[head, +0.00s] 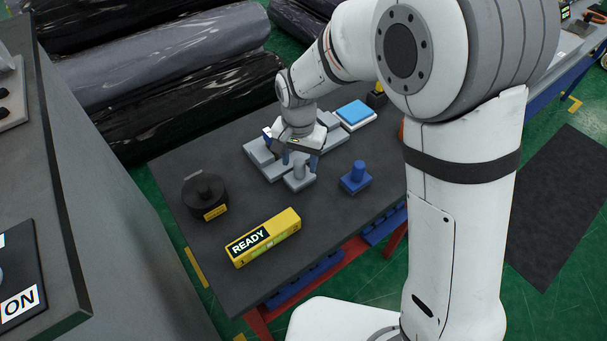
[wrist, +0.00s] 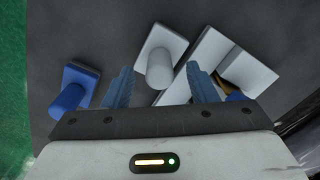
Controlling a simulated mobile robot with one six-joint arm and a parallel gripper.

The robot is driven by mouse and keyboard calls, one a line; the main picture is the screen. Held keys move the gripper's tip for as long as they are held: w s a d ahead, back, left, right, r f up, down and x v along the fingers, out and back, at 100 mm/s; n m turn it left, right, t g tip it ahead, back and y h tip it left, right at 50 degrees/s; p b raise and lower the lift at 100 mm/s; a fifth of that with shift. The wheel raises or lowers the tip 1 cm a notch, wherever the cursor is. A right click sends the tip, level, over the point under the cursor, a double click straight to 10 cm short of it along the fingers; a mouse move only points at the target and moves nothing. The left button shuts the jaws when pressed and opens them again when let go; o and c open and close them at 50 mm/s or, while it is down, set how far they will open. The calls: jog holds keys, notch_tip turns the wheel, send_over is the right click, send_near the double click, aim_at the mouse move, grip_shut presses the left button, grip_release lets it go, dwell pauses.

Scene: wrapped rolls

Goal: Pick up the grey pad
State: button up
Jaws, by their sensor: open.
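The grey pad (head: 299,184) is a small flat block with an upright round knob. It stands on the dark table, just in front of a longer grey fixture (head: 262,170). In the wrist view the pad (wrist: 158,40) shows near the centre, with its knob reaching toward the camera. My gripper (head: 299,161) is over the pad, pointing down, with its blue fingers apart. In the wrist view the open fingers of my gripper (wrist: 158,70) lie on either side of the knob. I cannot tell whether either finger touches it.
A blue pad with a knob (head: 355,181) stands close by on the right. A black round object (head: 204,196) and a yellow READY box (head: 263,238) are at the front left. A light blue block (head: 355,111) sits behind. Wrapped rolls (head: 170,50) lie beyond the table.

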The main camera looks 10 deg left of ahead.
jog(key=shift+f, duration=1.6)
jog(key=shift+c, duration=0.2)
jog(key=c, duration=1.1)
